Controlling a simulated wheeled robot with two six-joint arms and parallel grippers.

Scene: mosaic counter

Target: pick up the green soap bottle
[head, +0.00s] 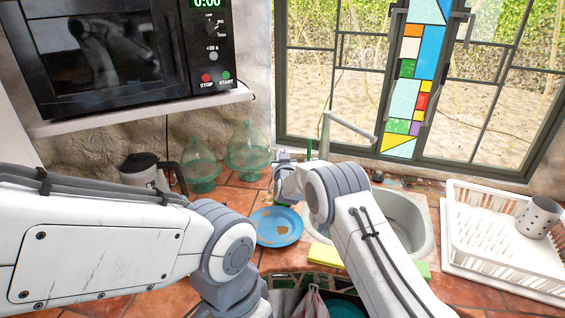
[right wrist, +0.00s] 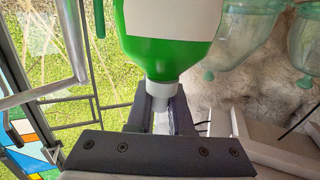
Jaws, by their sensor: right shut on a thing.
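The green soap bottle (right wrist: 165,40) has a white label and a white cap (right wrist: 161,90). It fills the top middle of the right wrist view, where it appears neck down. My right gripper (right wrist: 160,115) is shut on its white neck and cap, one dark finger on each side. In the head view my right gripper (head: 284,160) is small, behind my forearm and near the faucet. I cannot make out the bottle there. My left arm crosses the lower left of the head view, but its gripper is out of frame.
A blue plate (head: 277,227) lies left of the sink (head: 412,222). A yellow sponge (head: 325,255) is on the sink's front edge. Green glass jars (head: 247,150) and a coffee pot (head: 146,172) stand at the back left. A white dish rack (head: 480,235) is at right. The faucet (head: 348,125) is close to my right gripper.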

